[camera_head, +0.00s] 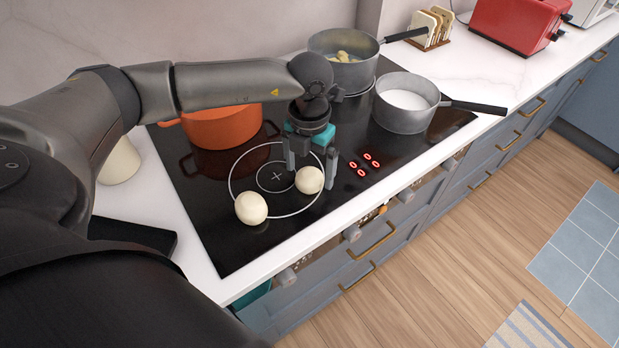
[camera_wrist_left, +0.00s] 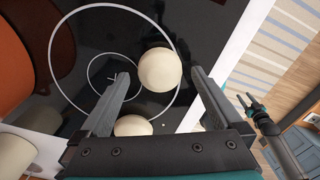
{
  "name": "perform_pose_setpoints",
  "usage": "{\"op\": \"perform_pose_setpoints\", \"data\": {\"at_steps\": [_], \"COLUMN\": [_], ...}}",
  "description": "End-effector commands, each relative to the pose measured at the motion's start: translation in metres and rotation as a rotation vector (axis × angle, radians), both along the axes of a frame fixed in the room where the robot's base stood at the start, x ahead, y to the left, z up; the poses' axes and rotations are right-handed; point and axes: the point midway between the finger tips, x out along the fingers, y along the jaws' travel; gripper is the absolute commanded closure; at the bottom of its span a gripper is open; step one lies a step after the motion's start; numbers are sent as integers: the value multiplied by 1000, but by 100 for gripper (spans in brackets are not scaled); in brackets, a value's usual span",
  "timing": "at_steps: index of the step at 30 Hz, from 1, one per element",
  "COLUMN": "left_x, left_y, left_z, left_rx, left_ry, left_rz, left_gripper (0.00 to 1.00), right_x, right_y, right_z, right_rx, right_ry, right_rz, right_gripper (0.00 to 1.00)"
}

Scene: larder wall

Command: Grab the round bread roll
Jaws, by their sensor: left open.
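Two pale cream round rolls lie on the black hob. One roll (camera_head: 309,180) sits on the right part of the marked cooking ring; the other roll (camera_head: 251,208) is at the ring's front left. My left gripper (camera_head: 311,168) is open, pointing down over the right-hand roll, with its fingers apart. In the left wrist view, one roll (camera_wrist_left: 160,69) shows between the fingertips, and the other (camera_wrist_left: 133,126) is partly hidden by the gripper's base. I cannot tell whether the fingers touch the roll. My right gripper (camera_wrist_left: 250,104) shows small in the wrist view.
An orange pot (camera_head: 222,128) stands behind my left wrist. A pot with yellowish contents (camera_head: 342,58) and a saucepan of white contents (camera_head: 404,103) stand at the hob's back right. A cream container (camera_head: 120,163) is partly hidden by my arm. The hob's front strip is clear.

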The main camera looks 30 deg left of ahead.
Motion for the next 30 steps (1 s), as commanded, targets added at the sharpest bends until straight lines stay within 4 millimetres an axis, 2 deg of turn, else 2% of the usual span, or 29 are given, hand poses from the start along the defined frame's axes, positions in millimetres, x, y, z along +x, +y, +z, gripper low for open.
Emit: {"op": "perform_pose_setpoints", "data": {"at_steps": [5, 13, 30], "left_x": [0, 0, 0], "left_y": [0, 0, 0], "left_z": [-21, -24, -23], "left_rx": [0, 0, 0], "left_ry": [0, -1, -1], "left_rz": [1, 0, 1], "left_gripper": [0, 0, 64], "right_x": [0, 0, 0], "right_y": [0, 0, 0], "right_z": [-2, -1, -2], "right_rx": [0, 0, 1], "right_ry": [0, 0, -1], "right_rz": [0, 0, 0], "right_gripper": [50, 50, 50]}}
